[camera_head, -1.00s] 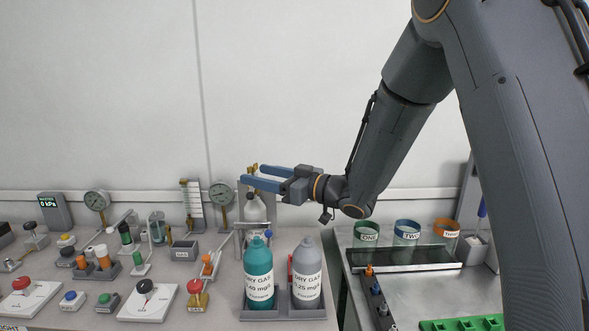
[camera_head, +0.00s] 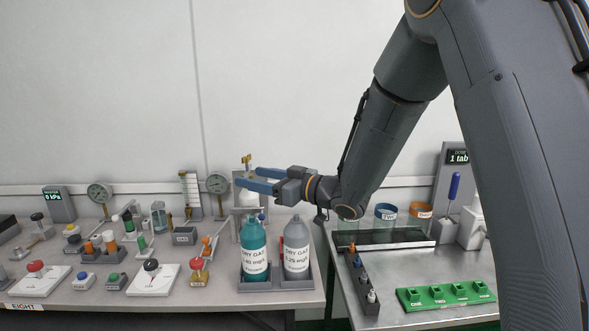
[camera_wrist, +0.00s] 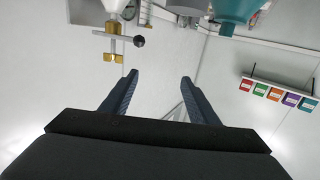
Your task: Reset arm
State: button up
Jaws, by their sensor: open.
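My gripper (camera_head: 256,180) is held level in the air above the back of the left bench, its blue fingers pointing left. The fingers are apart with nothing between them; the wrist view also shows the open, empty fingers (camera_wrist: 160,90). Just behind the fingers in the head view is a white cylinder with a brass valve (camera_head: 247,163), partly hidden by them. In the wrist view a brass fitting with a black knob (camera_wrist: 116,40) is beyond the left finger, apart from it.
A teal DRY GAS bottle (camera_head: 254,247) and a grey one (camera_head: 297,247) stand in a grey holder below my gripper. Gauges, knobs and small testers crowd the left bench (camera_head: 225,297). The right bench holds cups (camera_head: 384,213) and a green rack (camera_head: 446,294). The air left of the fingers is clear.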

jog(key=s+d+f+m+h, duration=0.2)
jog(key=d+f+m+h, duration=0.15)
jog(key=d, duration=0.35)
jog(key=s+d+f+m+h+p, duration=0.1)
jog(key=d+f+m+h, duration=0.15)
jog(key=d+h, duration=0.35)
jog(key=s+d+f+m+h, duration=0.2)
jog(key=d+f+h, duration=0.2)
jog(key=d, duration=0.5)
jog(key=s+d+f+m+g, duration=0.1)
jog(key=s+d+g, duration=0.1)
jog(key=s, duration=0.7)
jog(key=s+d+f+m+g+h, duration=0.1)
jog(key=s+g, duration=0.3)
jog(key=s, duration=0.5)
jog(key=s+d+f+m+g, duration=0.2)
jog(key=s+d+f, duration=0.1)
jog(key=s, duration=0.5)
jog(key=shift+s+d+g+h+p, duration=0.3)
jog(key=shift+s+g+h+p, duration=0.05)
jog(key=shift+s+g, duration=0.05)
